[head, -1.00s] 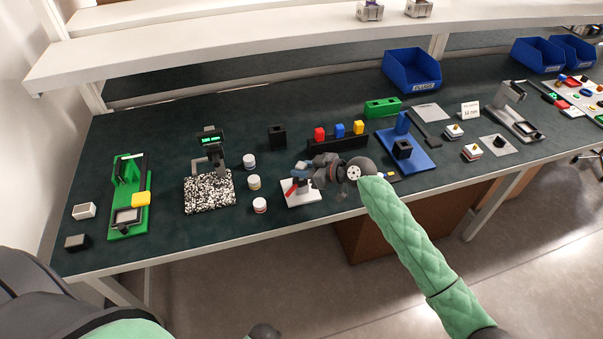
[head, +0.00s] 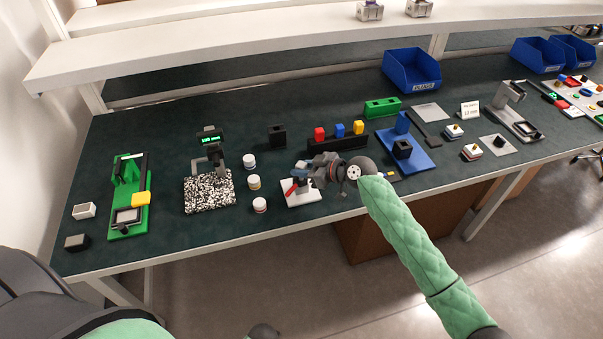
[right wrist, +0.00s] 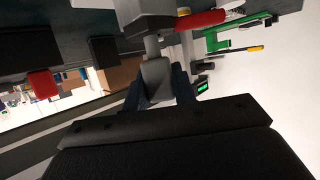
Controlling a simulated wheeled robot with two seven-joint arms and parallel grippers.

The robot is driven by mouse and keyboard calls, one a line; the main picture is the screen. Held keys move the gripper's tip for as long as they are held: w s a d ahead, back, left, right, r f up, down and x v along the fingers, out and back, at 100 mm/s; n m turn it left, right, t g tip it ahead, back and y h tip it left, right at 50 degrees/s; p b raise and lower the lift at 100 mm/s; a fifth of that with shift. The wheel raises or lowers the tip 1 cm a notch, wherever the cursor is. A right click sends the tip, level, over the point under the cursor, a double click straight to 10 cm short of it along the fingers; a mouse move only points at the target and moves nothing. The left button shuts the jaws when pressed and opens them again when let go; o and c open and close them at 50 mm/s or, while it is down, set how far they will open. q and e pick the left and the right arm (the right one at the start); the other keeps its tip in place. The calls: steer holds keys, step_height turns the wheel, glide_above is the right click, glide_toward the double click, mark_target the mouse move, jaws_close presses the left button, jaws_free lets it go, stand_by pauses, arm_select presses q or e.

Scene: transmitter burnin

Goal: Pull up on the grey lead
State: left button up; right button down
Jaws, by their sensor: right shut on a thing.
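My right gripper (head: 302,174) is over a small white-based stand (head: 304,197) with a red lever (head: 291,188), near the front edge of the bench. In the right wrist view its two dark blue fingers (right wrist: 160,88) are shut on a grey block-like piece, which I take for the grey lead (right wrist: 157,78). A thinner grey stem joins this piece to a larger grey body (right wrist: 150,20), with the red lever beside it. In the head view the gripper hides the lead. My left gripper's fingers do not show.
A blue stand (head: 413,158) is to the right.

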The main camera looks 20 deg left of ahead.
arm_select(q)
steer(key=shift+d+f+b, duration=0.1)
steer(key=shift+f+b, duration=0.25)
steer(key=shift+b, duration=0.1)
arm_select(e)
steer(key=shift+f, duration=0.2)
stand_by(0.6)
steer(key=c, duration=1.1)
jaws_free()
steer(key=shift+o, duration=0.2)
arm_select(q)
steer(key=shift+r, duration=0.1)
arm_select(e)
steer(key=shift+r, duration=0.1)
steer(key=shift+d, duration=0.35)
arm_select(q)
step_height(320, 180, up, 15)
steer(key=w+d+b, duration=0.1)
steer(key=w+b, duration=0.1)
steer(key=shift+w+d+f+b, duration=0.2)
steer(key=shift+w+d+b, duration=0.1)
steer(key=shift+b, duration=0.05)
arm_select(e)
steer(key=v, duration=0.7)
steer(key=shift+s+r, duration=0.1)
